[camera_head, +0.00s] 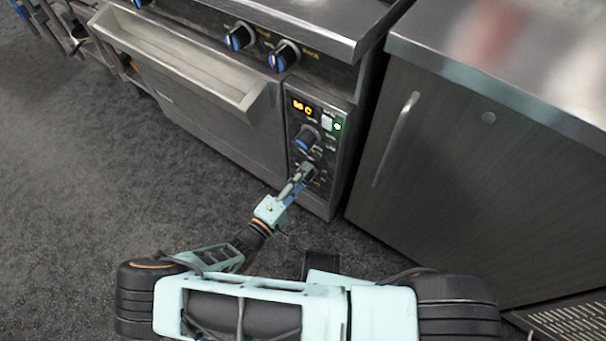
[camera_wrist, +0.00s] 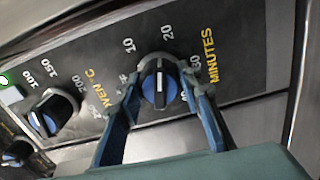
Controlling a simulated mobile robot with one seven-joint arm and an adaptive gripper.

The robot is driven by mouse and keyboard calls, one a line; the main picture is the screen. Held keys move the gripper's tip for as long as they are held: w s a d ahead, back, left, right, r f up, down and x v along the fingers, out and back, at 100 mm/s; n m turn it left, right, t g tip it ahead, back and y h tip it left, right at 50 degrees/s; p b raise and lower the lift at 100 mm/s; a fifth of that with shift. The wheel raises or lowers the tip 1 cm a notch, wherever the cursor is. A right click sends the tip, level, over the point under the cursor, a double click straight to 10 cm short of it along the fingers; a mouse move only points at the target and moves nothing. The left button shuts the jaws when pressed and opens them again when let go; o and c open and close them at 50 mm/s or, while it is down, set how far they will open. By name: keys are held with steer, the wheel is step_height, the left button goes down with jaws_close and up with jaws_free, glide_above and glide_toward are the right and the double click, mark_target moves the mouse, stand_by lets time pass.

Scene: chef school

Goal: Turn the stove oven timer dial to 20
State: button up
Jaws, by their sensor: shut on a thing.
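The oven timer dial (camera_wrist: 158,85) is a black knob with a blue face, on the dark panel beside the yellow word MINUTES in the wrist view. The marks 10 and 20 show above it; some other marks are partly hidden by the fingers. Its white line runs nearly upright in the picture, its upper end toward the gap between 10 and 20. My gripper (camera_wrist: 160,87) is shut on the dial, one finger on each side. In the head view my gripper (camera_head: 299,180) reaches the lowest knob of the stove's control panel (camera_head: 327,160).
The oven temperature dial (camera_wrist: 52,112) is left of the timer dial in the wrist view. A lit display (camera_head: 302,107) and green light (camera_head: 337,127) are higher on the panel. A steel-topped cabinet (camera_head: 440,150) stands close at the right. Open floor (camera_head: 120,200) lies left.

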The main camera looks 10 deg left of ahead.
steer(key=shift+m, duration=1.1)
steer(key=shift+a, duration=0.1)
steer(key=o, duration=1.2)
steer(key=shift+c, duration=0.2)
steer(key=shift+s, duration=0.1)
steer(key=v, duration=0.7)
steer(key=shift+s, duration=0.15)
